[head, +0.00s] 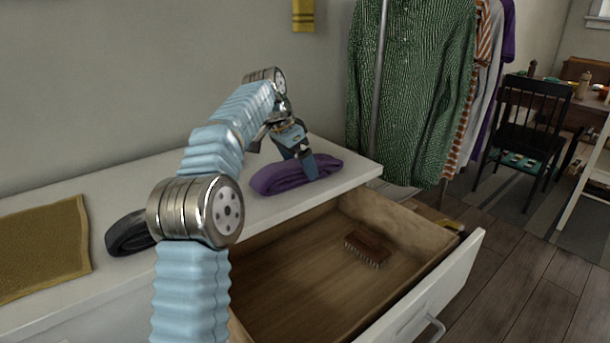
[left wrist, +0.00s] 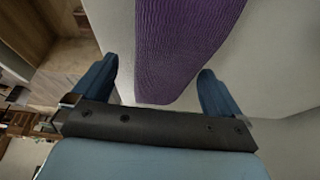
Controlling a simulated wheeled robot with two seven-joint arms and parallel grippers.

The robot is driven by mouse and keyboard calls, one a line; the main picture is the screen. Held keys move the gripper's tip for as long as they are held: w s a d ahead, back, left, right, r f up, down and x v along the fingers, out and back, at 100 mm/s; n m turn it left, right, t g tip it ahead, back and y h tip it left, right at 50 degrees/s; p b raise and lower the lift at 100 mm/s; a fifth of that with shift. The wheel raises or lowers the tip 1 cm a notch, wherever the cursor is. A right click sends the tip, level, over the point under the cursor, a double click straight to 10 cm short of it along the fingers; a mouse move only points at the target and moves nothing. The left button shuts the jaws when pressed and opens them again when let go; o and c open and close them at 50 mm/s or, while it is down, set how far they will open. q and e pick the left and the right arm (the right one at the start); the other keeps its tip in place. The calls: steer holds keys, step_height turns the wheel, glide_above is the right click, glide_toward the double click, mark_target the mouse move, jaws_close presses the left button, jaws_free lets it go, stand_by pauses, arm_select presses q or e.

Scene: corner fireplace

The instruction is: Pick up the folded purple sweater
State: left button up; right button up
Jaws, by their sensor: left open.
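The folded purple sweater (head: 290,176) lies on the white dresser top near its right end. It also shows in the left wrist view (left wrist: 185,45), where it runs up from between the two blue fingers. My left gripper (head: 309,166) is at the sweater in the head view, with a finger overlapping its right part. In the left wrist view my left gripper (left wrist: 158,88) is open, with the fingers on either side of the sweater's near end and a gap to each. I cannot tell whether the fingers touch it. My right gripper is not in view.
Below the dresser top (head: 130,184), an open drawer (head: 290,270) holds a brown brush (head: 367,247). A black rolled item (head: 129,233) and a mustard cloth (head: 40,245) lie to the left. A green shirt (head: 410,95) hangs on a rack to the right.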

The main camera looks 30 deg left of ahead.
arm_select(q)
steer(key=shift+x, duration=0.8)
steer(key=shift+w+a+f, duration=0.1)
steer(key=shift+w+f, duration=0.1)
steer(key=shift+s+r, duration=0.15)
steer(key=shift+r, duration=0.05)
steer(key=shift+c, duration=0.5)
steer(key=c, duration=1.1)
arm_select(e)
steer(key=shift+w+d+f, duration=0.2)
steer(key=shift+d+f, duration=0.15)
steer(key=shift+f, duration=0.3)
arm_select(q)
steer(key=shift+r, duration=0.1)
steer(key=shift+c, duration=0.2)
